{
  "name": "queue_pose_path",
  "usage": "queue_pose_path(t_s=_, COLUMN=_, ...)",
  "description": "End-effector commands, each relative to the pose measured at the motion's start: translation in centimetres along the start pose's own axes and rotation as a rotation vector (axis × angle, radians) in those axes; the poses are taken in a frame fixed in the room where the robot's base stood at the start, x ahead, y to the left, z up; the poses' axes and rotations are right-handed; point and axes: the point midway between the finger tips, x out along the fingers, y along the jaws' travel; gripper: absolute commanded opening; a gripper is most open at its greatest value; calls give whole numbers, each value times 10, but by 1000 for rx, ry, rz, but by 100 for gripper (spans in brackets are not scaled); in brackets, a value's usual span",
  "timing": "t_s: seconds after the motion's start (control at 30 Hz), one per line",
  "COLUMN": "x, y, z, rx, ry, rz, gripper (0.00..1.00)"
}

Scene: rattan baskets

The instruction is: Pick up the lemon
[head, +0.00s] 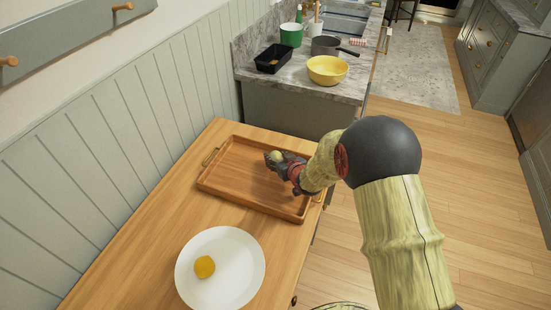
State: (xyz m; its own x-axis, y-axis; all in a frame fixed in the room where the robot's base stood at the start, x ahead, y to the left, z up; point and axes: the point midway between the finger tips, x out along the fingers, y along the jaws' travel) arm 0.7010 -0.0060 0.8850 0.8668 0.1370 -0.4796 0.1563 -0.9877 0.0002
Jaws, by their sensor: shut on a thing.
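My gripper (274,158) is over the wooden tray (232,165) on the wooden counter, near the tray's far right part. It is shut on a small, pale yellow-green rounded thing (277,155), which looks like the lemon. The fingers hide part of it, and its height above the tray is hard to tell. A deeper yellow-orange rounded thing (204,267) lies on a white plate (245,285) at the near end of the counter, apart from my gripper. I cannot tell for sure what that one is.
The tray has low raised sides and brass handles. A farther marble counter (300,85) holds a yellow bowl (327,71), a dark saucepan (325,45), a black loaf pan (273,58) and a green pot (291,35). A panelled wall (100,130) borders the left; open floor lies right.

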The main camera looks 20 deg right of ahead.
Motion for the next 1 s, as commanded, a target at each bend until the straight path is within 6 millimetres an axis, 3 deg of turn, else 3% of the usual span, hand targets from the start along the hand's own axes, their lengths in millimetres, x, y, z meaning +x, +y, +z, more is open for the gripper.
queue_pose_path(t_s=0.37, x=-1, y=0, z=-3, rx=0, ry=1, rz=0, gripper=16)
queue_pose_path(t_s=0.67, x=-19, y=0, z=-33, rx=0, ry=2, rz=0, gripper=16)
queue_pose_path(t_s=1.0, x=-100, y=6, z=-59, rx=0, ry=0, rz=2, gripper=16)
